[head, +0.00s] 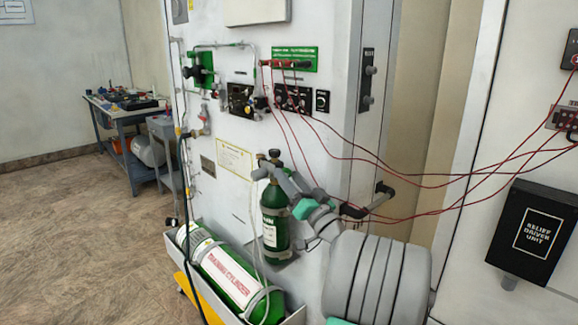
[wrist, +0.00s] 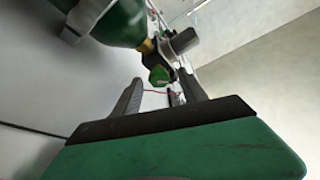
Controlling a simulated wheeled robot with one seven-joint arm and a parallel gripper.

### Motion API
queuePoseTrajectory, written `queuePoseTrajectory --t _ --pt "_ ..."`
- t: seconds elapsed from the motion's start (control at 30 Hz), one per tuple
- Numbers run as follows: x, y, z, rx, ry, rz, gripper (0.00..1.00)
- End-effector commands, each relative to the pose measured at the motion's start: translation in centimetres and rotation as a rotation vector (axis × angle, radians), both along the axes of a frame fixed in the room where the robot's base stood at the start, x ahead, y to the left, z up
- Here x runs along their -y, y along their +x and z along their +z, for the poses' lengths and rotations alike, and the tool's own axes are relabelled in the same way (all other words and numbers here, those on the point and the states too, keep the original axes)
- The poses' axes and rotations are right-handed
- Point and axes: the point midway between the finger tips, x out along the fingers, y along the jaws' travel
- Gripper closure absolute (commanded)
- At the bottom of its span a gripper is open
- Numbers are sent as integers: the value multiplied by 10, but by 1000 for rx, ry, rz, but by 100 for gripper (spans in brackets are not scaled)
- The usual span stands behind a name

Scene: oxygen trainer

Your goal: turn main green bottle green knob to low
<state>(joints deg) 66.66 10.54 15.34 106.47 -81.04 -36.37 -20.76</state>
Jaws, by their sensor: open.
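The upright green bottle (head: 275,222) with white lettering stands beside the white panel, strapped at its side. Its valve and regulator sit on top. In the wrist view the bottle (wrist: 122,22) is at the upper left, with a brass neck and dark valve body. The green knob (wrist: 160,76) shows just beyond and between my fingertips. My gripper (wrist: 158,88) is open, its two fingers apart on either side of the knob in the picture. Whether they touch it I cannot tell. In the head view my gripper (head: 270,172) is at the bottle's top, and the knob is hard to make out.
A large green-and-white cylinder (head: 222,270) lies in a tray below. Red cables (head: 400,180) hang across the panel to the right. A black relief driver unit (head: 534,232) is on the right wall. A cluttered workbench (head: 118,105) stands at the back left, with open floor before it.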

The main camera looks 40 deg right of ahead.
Motion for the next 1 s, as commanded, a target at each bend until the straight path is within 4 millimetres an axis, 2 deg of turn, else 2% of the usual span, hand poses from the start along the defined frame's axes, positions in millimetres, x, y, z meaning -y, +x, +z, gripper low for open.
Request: queuePoseTrajectory --t 0.1,0.33,0.9,1.0 --pt "1 7 1 -1 0 0 50" --pt "1 8 1 -1 1 0 51" --pt "1 8 1 -1 1 0 97" --pt "1 8 1 -1 1 0 100"
